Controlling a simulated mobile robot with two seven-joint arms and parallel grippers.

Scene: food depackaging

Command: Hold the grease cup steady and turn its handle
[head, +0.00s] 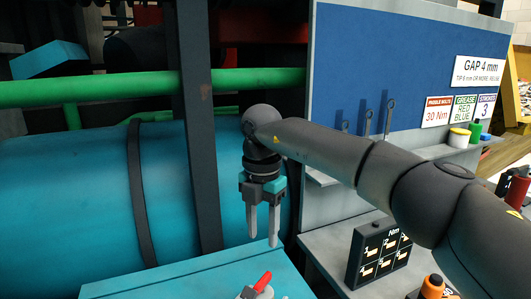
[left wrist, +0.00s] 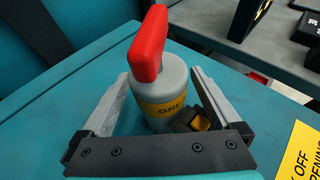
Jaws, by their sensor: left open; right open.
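The grease cup (left wrist: 172,85) is a grey cylinder with a yellow label, standing upright on a teal surface. Its red handle (left wrist: 149,45) is on top; in the head view the handle (head: 263,281) shows at the bottom edge. My left gripper (left wrist: 160,74) is open, with one finger on each side of the cup. I cannot tell whether the fingers touch it. My left arm does not show in the head view. My right gripper (head: 262,240) is open and empty, fingers pointing down, above and behind the cup.
The teal cabinet top (head: 200,283) lies at the bottom, with a large teal drum (head: 70,195) behind. A dark post (head: 198,120) stands near my right gripper. A black numbered box (head: 378,254) sits on the grey bench. A blue tool board (head: 400,70) stands behind.

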